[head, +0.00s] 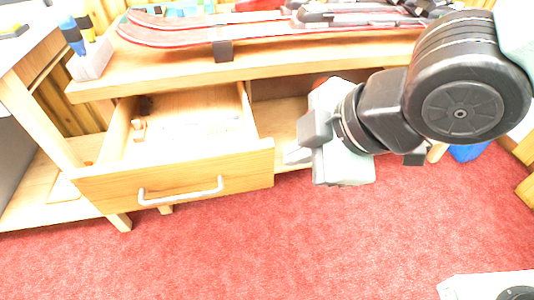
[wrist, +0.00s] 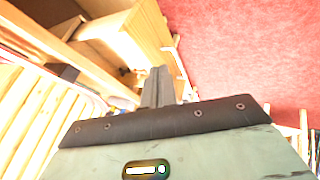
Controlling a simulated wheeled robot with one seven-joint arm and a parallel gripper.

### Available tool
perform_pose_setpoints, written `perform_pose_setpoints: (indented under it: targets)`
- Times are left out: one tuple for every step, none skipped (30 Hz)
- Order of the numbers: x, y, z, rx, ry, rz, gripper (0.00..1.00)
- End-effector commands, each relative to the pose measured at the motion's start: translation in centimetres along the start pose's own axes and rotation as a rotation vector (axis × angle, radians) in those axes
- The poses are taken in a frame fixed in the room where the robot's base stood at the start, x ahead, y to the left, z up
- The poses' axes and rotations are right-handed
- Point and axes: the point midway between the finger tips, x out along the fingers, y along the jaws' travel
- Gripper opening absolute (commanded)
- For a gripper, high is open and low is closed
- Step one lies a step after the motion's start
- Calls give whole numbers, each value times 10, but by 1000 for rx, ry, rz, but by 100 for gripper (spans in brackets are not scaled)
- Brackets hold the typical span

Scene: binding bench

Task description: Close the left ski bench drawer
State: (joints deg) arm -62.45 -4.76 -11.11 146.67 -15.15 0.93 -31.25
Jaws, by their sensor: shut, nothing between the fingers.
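The left drawer (head: 178,177) of the wooden bench stands pulled out, with its light wood front facing the room. A pale curved handle (head: 181,191) is fixed across the front. Small items, one of them orange, lie inside the drawer. My gripper (head: 290,155) is shut and empty, just right of the drawer front's right end. I cannot tell from the head view whether it touches the drawer.
Skis (head: 270,32) lie on the bench top (head: 180,76) above the drawer. A small holder (head: 92,62) with screwdrivers stands at the bench's left end. An open space lies under the top right of the drawer. The red carpet (head: 250,240) in front is clear.

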Motion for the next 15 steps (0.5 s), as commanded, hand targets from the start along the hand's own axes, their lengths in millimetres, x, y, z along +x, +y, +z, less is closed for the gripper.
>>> perform_pose_setpoints:
  targets:
    - [1,1,0,1,-3,0,0]
    - [2,1,0,2,-4,0,0]
    - [4,1,0,2,-5,0,0]
    - [5,2,0,3,-5,1,0]
    - [7,1,0,2,-6,1,0]
    - [9,2,0,2,-7,0,0]
    - [11,2,1,3,-7,0,0]
    - [13,2,0,3,-6,0,0]
    - [15,2,1,4,-7,0,0]
    - [17,2,1,5,-7,-1,0]
    - [19,1,1,6,-5,-1,0]
    - [22,2,1,7,-5,-2,0]
    - [23,1,1,8,-5,-3,0]
    - [25,1,-1,7,-4,-7,0]
    - [28,1,-2,5,-3,-9,0]
